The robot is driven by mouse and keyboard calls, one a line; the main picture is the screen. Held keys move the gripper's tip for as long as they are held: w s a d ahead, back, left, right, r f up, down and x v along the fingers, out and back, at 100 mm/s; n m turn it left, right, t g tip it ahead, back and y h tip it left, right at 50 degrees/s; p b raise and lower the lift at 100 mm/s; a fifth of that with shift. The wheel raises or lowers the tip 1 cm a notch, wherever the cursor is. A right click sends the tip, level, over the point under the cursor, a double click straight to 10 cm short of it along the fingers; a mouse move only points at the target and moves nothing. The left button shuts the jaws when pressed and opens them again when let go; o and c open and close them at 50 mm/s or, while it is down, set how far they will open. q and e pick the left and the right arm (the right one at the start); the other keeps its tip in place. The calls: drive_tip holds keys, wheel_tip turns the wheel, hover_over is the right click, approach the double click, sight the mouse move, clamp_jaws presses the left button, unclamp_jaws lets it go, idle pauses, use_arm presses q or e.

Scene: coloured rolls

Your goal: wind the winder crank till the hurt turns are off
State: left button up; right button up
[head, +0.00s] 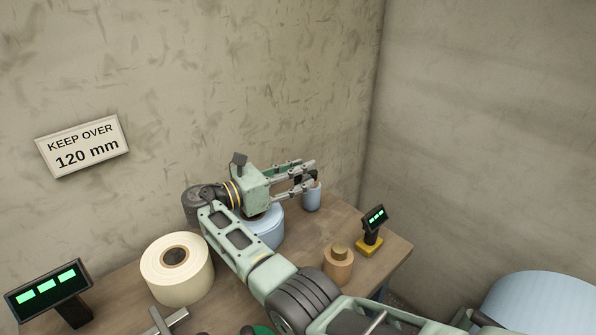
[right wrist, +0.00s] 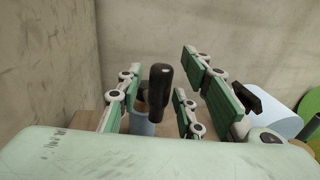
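My right gripper (head: 312,176) is above the table's far side, pointing right, with its fingers apart. In the right wrist view a black rounded handle (right wrist: 160,85) stands upright in the gap between the fingers (right wrist: 155,105); I cannot tell whether they touch it, or whether it is a crank grip. A small blue roll (head: 312,198) is just below the fingertips; it also shows in the right wrist view (right wrist: 141,126). A larger blue roll (head: 265,231) lies under the gripper, partly hidden by my arm. No hurt turns can be made out. My left gripper is not in view.
A cream roll (head: 177,270) and a small tan roll (head: 338,266) stand on the wooden table (head: 385,245). Displays with green bars stand at left (head: 48,288) and right (head: 375,218). A sign (head: 82,146) reads "KEEP OVER 120 mm". A big blue roll (head: 540,305) is at lower right.

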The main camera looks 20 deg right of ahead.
drive_tip(key=shift+d+r, duration=0.15)
drive_tip(key=shift+r, duration=0.05)
wheel_tip(320, 180, up, 10)
drive_tip(key=shift+f, duration=0.2)
idle(0.3)
